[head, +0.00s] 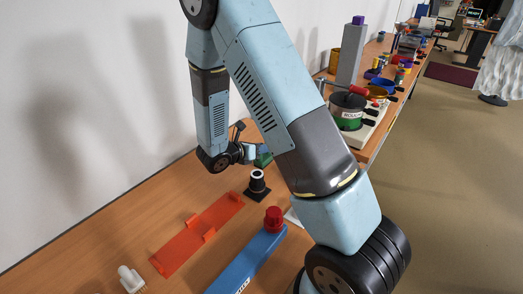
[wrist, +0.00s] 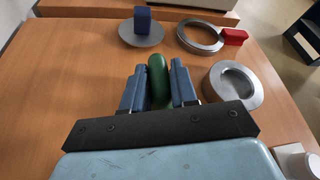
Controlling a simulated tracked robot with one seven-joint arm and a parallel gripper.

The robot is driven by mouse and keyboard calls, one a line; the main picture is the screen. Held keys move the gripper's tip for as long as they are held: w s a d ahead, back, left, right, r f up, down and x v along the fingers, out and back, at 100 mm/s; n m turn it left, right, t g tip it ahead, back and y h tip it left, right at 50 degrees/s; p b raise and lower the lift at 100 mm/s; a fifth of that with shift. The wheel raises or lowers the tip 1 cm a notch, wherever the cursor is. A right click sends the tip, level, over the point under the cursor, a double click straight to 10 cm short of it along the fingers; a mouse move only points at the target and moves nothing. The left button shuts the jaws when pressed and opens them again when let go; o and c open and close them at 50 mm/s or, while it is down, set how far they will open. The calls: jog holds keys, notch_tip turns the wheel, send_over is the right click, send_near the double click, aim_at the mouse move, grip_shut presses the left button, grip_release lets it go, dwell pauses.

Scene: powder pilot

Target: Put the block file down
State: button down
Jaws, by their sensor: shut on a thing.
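The block file (wrist: 158,80) shows in the wrist view as a rounded green piece between the two blue fingers of my gripper (wrist: 158,88). My gripper is shut on it, with a finger touching each side. Its lower part is hidden by the fingers and the dark gripper body. In the head view my gripper (head: 250,152) is over the wooden table at the middle, and a bit of green (head: 263,159) shows beside it. I cannot tell from these frames whether the block file touches the table.
An orange holder (head: 205,232) lies on the table, with a black stand (head: 257,186) and a blue bar with a red knob (head: 250,262) nearby.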

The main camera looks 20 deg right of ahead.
jog(key=shift+d+f, duration=0.15)
jog(key=shift+f, duration=0.45)
jog(key=c, duration=0.9)
grip_release()
